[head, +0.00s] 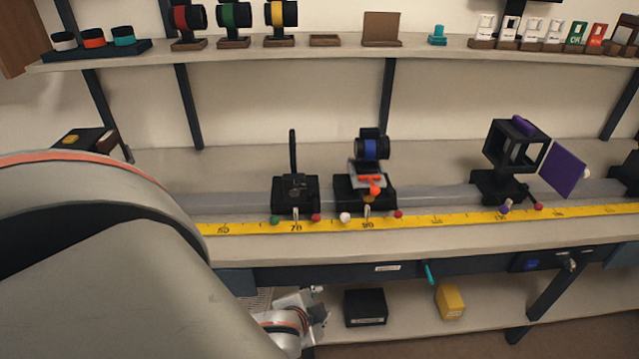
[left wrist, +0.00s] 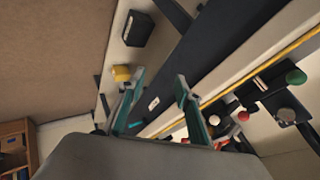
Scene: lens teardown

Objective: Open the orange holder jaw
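I cannot tell from this distance whether the jaw is open or shut. In the left wrist view my left gripper (left wrist: 160,80) has its two teal-lined fingers spread apart with nothing between them. My right gripper is not in view.
A yellow scale (head: 410,222) runs along the bench front, with small coloured balls near it. A black post holder (head: 295,192) stands left of the orange jaw, and a cube frame (head: 515,150) right. Below are a black box (head: 366,307) and yellow block (head: 450,301).

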